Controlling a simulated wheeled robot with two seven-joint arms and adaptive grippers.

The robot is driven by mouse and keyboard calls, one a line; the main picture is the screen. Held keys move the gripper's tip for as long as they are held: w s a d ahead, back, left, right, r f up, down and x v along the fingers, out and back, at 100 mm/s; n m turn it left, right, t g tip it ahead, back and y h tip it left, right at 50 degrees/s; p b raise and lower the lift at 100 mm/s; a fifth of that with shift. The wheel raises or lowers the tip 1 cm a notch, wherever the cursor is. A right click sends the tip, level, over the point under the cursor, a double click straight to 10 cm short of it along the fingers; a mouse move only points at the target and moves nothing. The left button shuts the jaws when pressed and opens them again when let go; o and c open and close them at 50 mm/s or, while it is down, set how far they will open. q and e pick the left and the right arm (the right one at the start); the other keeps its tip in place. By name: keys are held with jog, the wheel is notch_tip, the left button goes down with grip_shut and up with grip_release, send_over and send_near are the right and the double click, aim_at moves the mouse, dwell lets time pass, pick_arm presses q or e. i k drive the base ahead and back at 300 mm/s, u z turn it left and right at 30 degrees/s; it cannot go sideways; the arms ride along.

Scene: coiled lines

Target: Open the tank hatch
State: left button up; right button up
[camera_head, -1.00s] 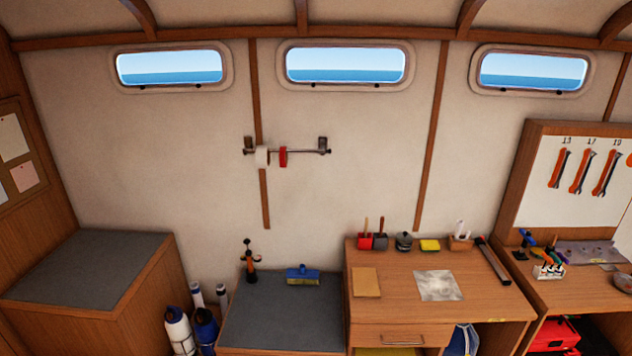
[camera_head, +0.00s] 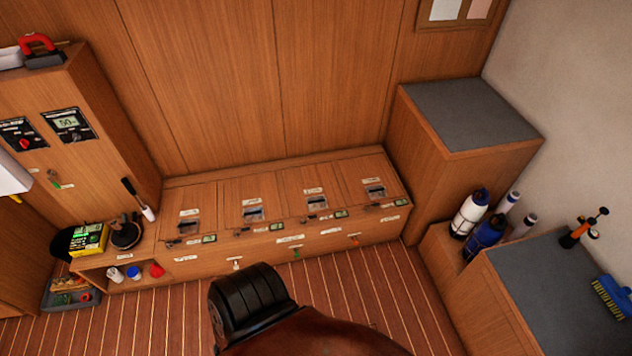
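A low wooden bench runs along the far wall, with several hatches set side by side in its top. I see the first hatch (camera_head: 189,216) at the left, then the second hatch (camera_head: 251,204), the third hatch (camera_head: 313,193) and the fourth hatch (camera_head: 371,182) at the right. Each has a dark recessed latch and a small label, and all lie shut. Small green displays sit along the bench's front edge. The labels are too small to read, so I cannot tell which hatch is the tank hatch. Neither of my grippers is in view.
A tall cabinet (camera_head: 65,140) stands left, a grey-topped box (camera_head: 470,113) right, beside bottles (camera_head: 470,212). A toolbox (camera_head: 70,295) lies on the floor.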

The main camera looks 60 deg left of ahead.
aim_at(370, 179)
jog(key=u, duration=1.75)
